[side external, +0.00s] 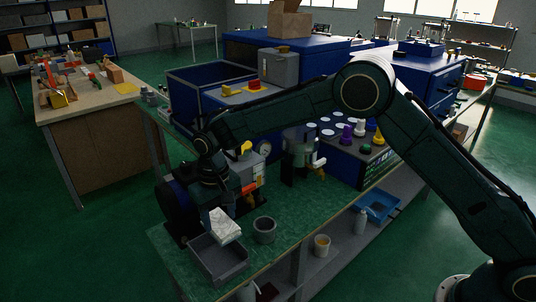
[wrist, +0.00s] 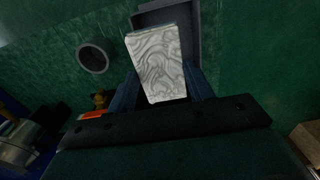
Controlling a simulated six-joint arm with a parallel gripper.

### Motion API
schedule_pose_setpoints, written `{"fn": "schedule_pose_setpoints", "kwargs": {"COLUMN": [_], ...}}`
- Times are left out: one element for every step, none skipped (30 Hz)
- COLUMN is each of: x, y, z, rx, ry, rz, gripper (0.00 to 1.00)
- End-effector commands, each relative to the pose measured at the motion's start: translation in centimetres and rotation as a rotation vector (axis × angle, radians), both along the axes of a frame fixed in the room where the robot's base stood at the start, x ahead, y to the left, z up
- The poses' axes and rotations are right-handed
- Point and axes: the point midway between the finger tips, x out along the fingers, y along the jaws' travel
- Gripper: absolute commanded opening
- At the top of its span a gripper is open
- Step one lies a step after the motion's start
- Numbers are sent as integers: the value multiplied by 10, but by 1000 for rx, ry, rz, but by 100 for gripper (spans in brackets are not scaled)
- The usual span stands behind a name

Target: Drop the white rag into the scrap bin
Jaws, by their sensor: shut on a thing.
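The white rag (side external: 223,226) looks like a folded, wrinkled white block. My gripper (wrist: 160,88) is shut on it, with a finger on each side of the rag in the wrist view. The rag hangs over a grey open-topped rectangular bin (side external: 232,272), which appears to be the scrap bin, near the bench's front left corner. In the wrist view the bin (wrist: 192,22) shows behind the rag, which hides part of its opening. I cannot tell the exact height of the rag above the bin.
A round grey cup (side external: 264,231) stands right of the bin and also shows in the wrist view (wrist: 93,58). A dark machine with a round gauge (side external: 265,150) stands behind. A black reel (side external: 173,207) is to the left. Green bench top (side external: 300,230) is clear on the right.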

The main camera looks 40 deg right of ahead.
Motion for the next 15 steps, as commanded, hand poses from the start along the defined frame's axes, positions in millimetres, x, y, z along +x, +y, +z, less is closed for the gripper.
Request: {"fn": "schedule_pose_setpoints", "kwargs": {"x": [0, 0, 0, 0, 0, 0, 0, 0, 0, -1, -1, -1, -1, -1, -1], "y": [0, 0, 0, 0, 0, 0, 0, 0, 0, 0, 0, -1, -1, 0, 0], "z": [-2, -3, -5, -7, -9, -11, -13, -16, -19, -22, -25, -28, -31, -34, -37], "rx": [0, 0, -1, -1, -1, -1, -1, -1, -1, -1, -1, -1, -1, -1, -1], "ry": [1, 1, 1, 2, 2, 2, 2, 2, 2, 2, 3, 4, 3, 3, 2], "rz": [0, 0, 0, 0, 0, 0, 0, 0, 0, 0, 0, 0, 0, 0, 0], "gripper": [19, 19, 19, 19, 19, 19, 19, 19, 19, 19, 19, 19, 19, 19, 19]}}
